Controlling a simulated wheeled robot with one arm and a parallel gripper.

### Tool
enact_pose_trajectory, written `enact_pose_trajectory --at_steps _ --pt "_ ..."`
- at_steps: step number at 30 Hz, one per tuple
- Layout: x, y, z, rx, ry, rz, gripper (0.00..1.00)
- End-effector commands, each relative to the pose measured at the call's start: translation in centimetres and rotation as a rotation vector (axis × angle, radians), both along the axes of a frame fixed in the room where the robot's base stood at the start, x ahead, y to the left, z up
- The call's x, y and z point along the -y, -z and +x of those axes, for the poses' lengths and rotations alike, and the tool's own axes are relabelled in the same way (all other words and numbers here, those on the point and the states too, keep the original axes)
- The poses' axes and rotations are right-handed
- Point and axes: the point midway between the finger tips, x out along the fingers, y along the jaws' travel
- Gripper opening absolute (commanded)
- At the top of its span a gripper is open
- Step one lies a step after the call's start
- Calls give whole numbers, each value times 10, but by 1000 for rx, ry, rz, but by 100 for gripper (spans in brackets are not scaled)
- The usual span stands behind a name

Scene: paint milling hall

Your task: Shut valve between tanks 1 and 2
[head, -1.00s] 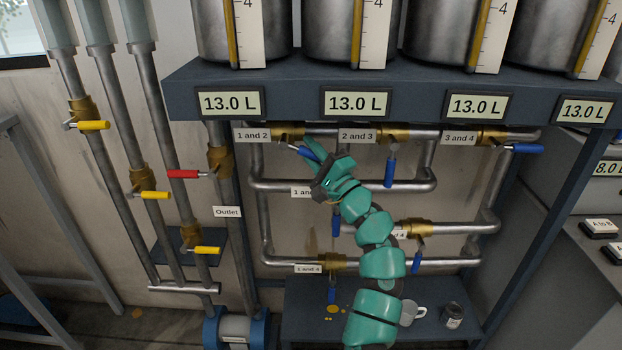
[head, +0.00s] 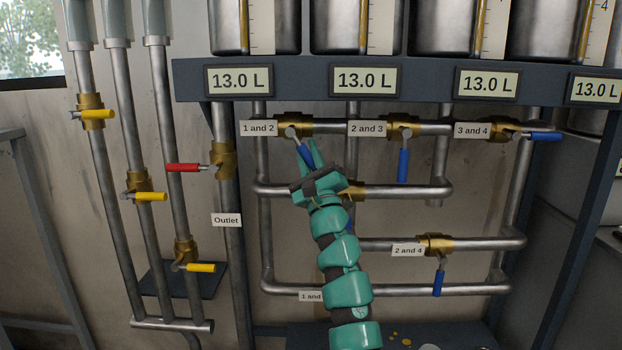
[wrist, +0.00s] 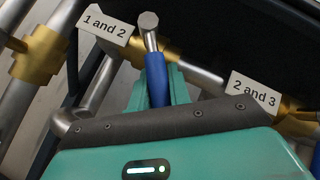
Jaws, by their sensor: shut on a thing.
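The valve labelled "1 and 2" has a brass body (head: 294,122) on the top pipe, below the first two tank displays. Its lever has a blue handle (head: 303,152) that points down and slightly right, mostly across the pipe. My gripper (head: 313,157) reaches up from below and is shut on this handle. In the wrist view the blue handle (wrist: 156,78) stands between my teal fingers (wrist: 158,92). The "1 and 2" label (wrist: 108,22) is at its upper left. The handle's lower end is hidden by my gripper.
The "2 and 3" valve's blue handle (head: 403,165) hangs straight down close to the right. The "3 and 4" handle (head: 545,136) lies along its pipe. Lower pipes run behind my arm. The red outlet handle (head: 182,168) is to the left. A shelf edge (head: 330,105) is above.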

Motion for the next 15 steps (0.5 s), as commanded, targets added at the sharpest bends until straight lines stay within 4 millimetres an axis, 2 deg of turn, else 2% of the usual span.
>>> enact_pose_trajectory --at_steps 1,3,15 --pt "-4 11 -2 5 -3 25 0" --pt "-6 13 -2 5 -4 72 0" --pt "-16 16 -2 4 -3 332 0"
